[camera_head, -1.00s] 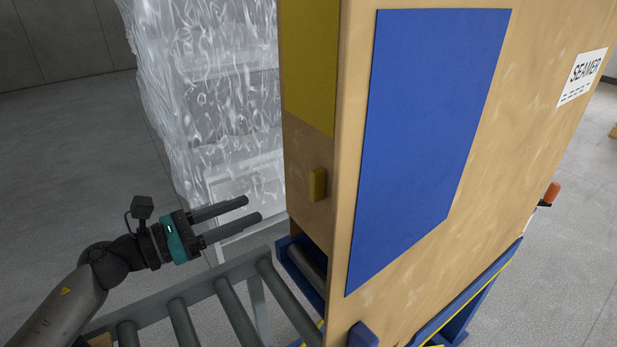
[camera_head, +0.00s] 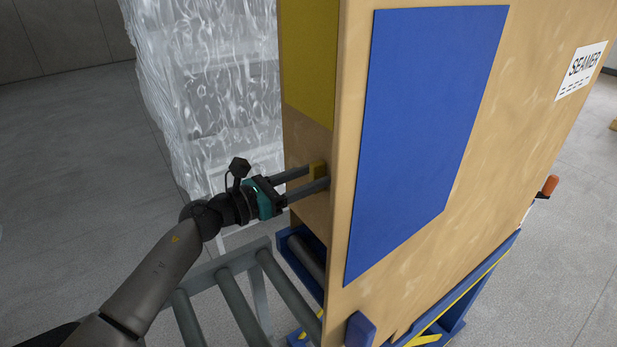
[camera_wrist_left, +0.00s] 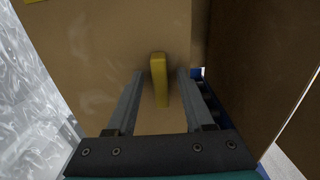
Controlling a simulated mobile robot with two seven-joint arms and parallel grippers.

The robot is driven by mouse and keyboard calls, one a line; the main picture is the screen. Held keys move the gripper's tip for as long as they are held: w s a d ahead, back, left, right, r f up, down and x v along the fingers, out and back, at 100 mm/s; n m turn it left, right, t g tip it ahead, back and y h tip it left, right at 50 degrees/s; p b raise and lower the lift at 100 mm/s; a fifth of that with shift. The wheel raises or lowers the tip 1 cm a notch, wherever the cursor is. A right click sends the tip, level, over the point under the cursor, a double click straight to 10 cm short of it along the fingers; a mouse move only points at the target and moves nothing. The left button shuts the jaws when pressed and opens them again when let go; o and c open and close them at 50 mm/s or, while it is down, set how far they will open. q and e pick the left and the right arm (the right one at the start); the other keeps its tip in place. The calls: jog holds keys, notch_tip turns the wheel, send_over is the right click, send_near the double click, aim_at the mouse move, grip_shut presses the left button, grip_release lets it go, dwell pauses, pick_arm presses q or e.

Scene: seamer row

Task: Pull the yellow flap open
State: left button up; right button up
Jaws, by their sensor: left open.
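The tall tan cabinet marked SEAMER has a yellow panel (camera_head: 308,52) high on its narrow side. A small yellow handle (camera_head: 318,170) sticks out of the tan face below it. My left gripper (camera_head: 317,176) is at this face, open, with its fingers around the handle. In the left wrist view the upright yellow handle (camera_wrist_left: 159,78) stands between the two fingers (camera_wrist_left: 160,88), with a gap on each side. A corner of yellow shows at the top left there. The tan face looks closed. My right gripper is not in view.
A roller conveyor (camera_head: 235,300) runs into the blue-framed opening below the handle. A wrapped, shiny stack (camera_head: 205,95) stands behind my left arm. The cabinet's broad side carries a blue panel (camera_head: 425,130) and a SEAMER label (camera_head: 580,70). Open floor lies at the left.

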pick_arm(q)
grip_shut()
dwell(0.3)
dwell(1.1)
